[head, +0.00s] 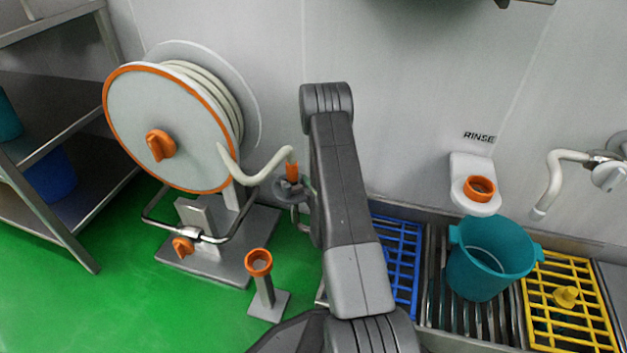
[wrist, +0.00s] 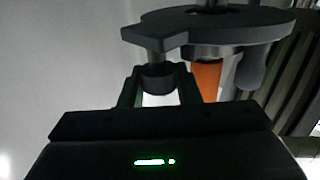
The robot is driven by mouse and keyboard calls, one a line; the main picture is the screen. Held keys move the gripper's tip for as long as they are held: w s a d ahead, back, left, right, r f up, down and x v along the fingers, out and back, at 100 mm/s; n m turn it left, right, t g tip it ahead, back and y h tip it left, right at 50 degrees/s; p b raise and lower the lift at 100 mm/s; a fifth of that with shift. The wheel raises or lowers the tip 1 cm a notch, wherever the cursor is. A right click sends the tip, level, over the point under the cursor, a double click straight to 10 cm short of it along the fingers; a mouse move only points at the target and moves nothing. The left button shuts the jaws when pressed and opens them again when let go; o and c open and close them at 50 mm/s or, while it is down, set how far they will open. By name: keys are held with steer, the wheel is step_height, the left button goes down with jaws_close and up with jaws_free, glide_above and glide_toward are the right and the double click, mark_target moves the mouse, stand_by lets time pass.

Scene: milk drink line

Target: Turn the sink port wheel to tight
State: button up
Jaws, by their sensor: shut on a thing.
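The sink port wheel is a dark grey disc (wrist: 235,27) across the top of the wrist view. In the head view a small part of the grey wheel (head: 304,187) shows left of my arm, and the arm hides the rest. My gripper (wrist: 159,88) is shut on a short dark peg (wrist: 158,75) at the wheel's rim. An orange hose end (wrist: 206,80) sits by the wheel's middle; it also shows in the head view (head: 292,172). My gripper is hidden behind my arm in the head view. I cannot tell how tight the wheel is.
A hose reel (head: 165,125) stands left of the wheel, with an orange-topped post (head: 259,264) before it. On the right are a blue grate (head: 402,262), a teal bucket (head: 488,262), a yellow grate (head: 590,300) and a rinse holder (head: 472,172). Green floor is free at left.

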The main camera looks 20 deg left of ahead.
steer(key=m+t+h, duration=0.3)
steer(key=h, duration=0.2)
steer(key=shift+a+m, duration=0.1)
steer(key=shift+m, duration=0.3)
steer(key=shift+f+m+t+h, duration=0.1)
steer(key=shift+m+t+h, duration=0.8)
steer(key=shift+m+h, duration=0.8)
steer(key=shift+h, duration=0.6)
steer(key=o, duration=0.7)
steer(key=shift+s, duration=0.1)
steer(key=s+d+p, duration=0.2)
steer(key=s+p, duration=0.1)
steer(key=s, duration=1)
steer(key=shift+s+d, duration=0.2)
steer(key=shift+d, duration=0.2)
